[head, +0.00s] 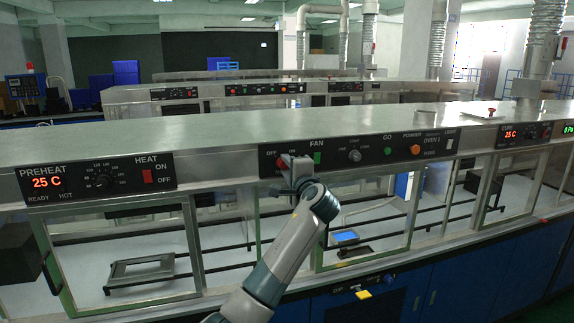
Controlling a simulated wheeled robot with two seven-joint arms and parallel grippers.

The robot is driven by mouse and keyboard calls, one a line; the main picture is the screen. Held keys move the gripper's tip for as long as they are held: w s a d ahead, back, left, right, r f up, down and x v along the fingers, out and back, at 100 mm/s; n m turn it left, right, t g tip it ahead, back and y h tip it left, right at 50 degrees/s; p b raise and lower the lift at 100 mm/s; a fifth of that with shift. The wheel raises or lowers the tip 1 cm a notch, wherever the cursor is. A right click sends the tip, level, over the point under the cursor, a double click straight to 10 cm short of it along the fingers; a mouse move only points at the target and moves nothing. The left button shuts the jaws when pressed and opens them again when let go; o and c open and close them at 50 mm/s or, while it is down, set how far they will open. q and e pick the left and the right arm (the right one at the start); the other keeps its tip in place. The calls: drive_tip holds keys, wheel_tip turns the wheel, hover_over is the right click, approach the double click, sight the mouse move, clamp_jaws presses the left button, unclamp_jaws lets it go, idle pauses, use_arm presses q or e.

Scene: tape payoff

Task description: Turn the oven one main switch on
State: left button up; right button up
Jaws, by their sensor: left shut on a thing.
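The oven 1 control panel (340,152) is a black strip on the front of the steel oven housing. At its left end is a red switch (283,161) under the labels OFF and ON. My left gripper (289,172) is at this switch and shut on it, with my arm rising from below. The gripper covers most of the switch, so I cannot tell which way it is set. My right gripper is not in view.
Beside the switch are a green FAN switch (317,158), a round dial (354,156), a green GO button (388,151) and an orange button (415,149). A preheat panel (97,179) reads 25 C at left. Glass oven doors (370,215) lie below.

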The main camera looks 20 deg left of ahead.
use_arm(q)
drive_tip(key=shift+r, duration=0.15)
drive_tip(key=o, duration=0.9)
drive_tip(key=shift+o, duration=0.4)
drive_tip(key=shift+w, duration=0.1)
drive_tip(key=shift+f, duration=0.2)
drive_tip(key=shift+s+d+f+b, duration=0.1)
drive_tip(key=shift+s+d+b, duration=0.3)
drive_tip(key=shift+s, duration=0.15)
drive_tip(key=b+v, duration=0.6)
drive_tip(key=v, duration=1)
